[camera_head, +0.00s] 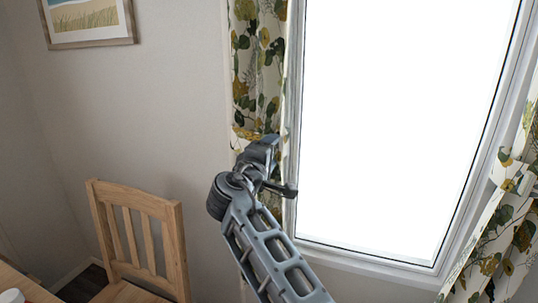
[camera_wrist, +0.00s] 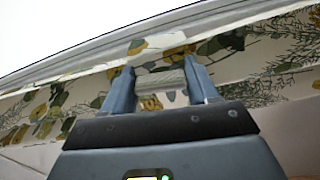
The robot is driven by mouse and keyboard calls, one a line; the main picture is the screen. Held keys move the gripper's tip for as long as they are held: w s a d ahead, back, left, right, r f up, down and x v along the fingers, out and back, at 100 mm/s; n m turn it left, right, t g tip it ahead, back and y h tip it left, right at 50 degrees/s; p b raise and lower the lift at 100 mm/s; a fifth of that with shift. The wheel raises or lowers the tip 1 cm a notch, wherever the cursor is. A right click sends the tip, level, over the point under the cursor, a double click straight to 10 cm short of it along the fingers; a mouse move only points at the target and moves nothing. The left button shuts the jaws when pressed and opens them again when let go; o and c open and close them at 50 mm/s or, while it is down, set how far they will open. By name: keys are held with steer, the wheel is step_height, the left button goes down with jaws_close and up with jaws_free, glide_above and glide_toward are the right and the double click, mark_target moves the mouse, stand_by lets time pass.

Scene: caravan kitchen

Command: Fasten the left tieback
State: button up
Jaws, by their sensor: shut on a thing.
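The left curtain (camera_head: 257,70), pale with green and mustard leaves, hangs along the window's left side. A band of the same print, which looks like the left tieback (camera_head: 246,134), crosses it just above my gripper (camera_head: 268,165). My gripper hides the curtain's lower part in the head view. In the wrist view my gripper (camera_wrist: 162,82) has its fingers shut on a pale ribbed piece (camera_wrist: 160,80), apparently the tieback's end. Patterned cloth (camera_wrist: 240,45) lies just behind the fingers. I see no hook or fastening point.
The bright window (camera_head: 400,110) fills the right, its frame close beside my gripper. The right curtain (camera_head: 505,235) hangs at the right edge. A wooden chair (camera_head: 172,235) stands lower left near a table edge (camera_head: 25,287). A framed picture (camera_head: 90,22) hangs upper left.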

steer(key=shift+r+n+p, duration=0.5)
steer(key=shift+n+p, duration=0.05)
steer(key=shift+n, duration=0.15)
steer(key=o, duration=1.4)
steer(key=shift+o, duration=0.2)
steer(key=shift+s, duration=0.1)
steer(key=b+v, duration=0.1)
steer(key=v, duration=0.6)
steer(key=shift+s+a, duration=0.15)
steer(key=shift+s, duration=0.15)
